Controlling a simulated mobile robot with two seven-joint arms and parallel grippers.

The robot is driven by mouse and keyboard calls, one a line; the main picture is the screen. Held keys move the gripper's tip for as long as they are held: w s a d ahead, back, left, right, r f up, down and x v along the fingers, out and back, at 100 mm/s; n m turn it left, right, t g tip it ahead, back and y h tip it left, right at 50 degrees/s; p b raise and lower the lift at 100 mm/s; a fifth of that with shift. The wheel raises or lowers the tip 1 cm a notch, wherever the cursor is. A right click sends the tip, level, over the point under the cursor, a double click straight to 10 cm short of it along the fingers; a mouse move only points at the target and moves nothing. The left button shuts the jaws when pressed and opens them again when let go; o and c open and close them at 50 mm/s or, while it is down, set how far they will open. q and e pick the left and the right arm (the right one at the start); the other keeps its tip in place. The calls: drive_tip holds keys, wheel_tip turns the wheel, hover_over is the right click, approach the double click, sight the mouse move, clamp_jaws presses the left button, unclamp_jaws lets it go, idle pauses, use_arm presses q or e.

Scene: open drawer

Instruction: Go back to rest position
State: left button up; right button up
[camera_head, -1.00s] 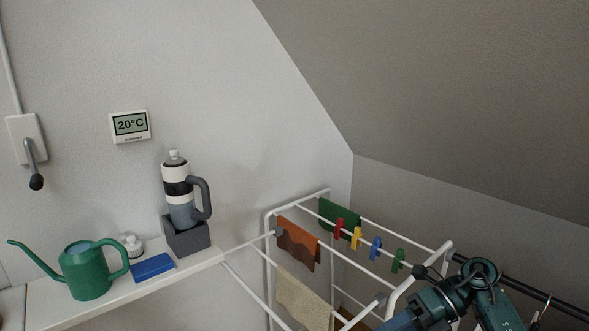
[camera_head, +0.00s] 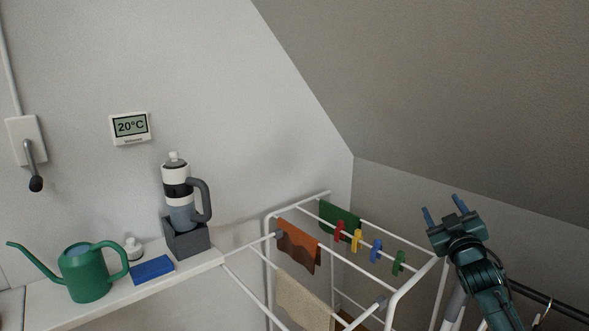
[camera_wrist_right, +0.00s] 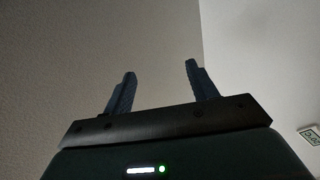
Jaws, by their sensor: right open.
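My right gripper (camera_head: 444,211) is raised at the right of the head view, with its two blue fingers pointing up. It is open and empty, in front of the grey sloped ceiling and apart from everything around it. In the right wrist view the two fingers (camera_wrist_right: 158,85) stand spread apart with only bare wall and ceiling behind them. My left gripper is not in view.
A white drying rack (camera_head: 398,297) with cloths and colored clothespins (camera_head: 376,250) stands left of my right arm. A white shelf (camera_head: 110,309) holds a green watering can (camera_head: 85,277), blue sponge (camera_head: 152,269) and bottle (camera_head: 177,195) in a grey holder. A thermostat (camera_head: 130,128) hangs on the wall.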

drive_tip(key=s+a+f+m+g+y, duration=0.1)
drive_tip(key=s+a+f+g, duration=0.2)
drive_tip(key=f, duration=0.4)
drive_tip(key=s+a+f+g, duration=0.1)
drive_tip(key=s+a+f, duration=0.1)
drive_tip(key=s+f, duration=0.4)
drive_tip(key=s+a+f+m+g+y, duration=0.1)
drive_tip(key=s+a+f+g, duration=0.15)
drive_tip(key=f, duration=0.55)
drive_tip(key=s+a+f+g, duration=0.1)
drive_tip(key=s+a+f, duration=0.2)
drive_tip(key=s, duration=0.6)
drive_tip(key=s+a+f+g+y, duration=0.1)
drive_tip(key=s+a+f, duration=0.3)
drive_tip(key=s, duration=0.5)
drive_tip(key=s+a+f+g+y, duration=0.1)
drive_tip(key=s+a+f, duration=0.2)
drive_tip(key=s, duration=0.7)
drive_tip(key=a, duration=0.2)
drive_tip(key=shift+a+f+m, duration=0.25)
drive_tip(key=shift+a+m, duration=0.1)
drive_tip(key=shift+m, duration=0.05)
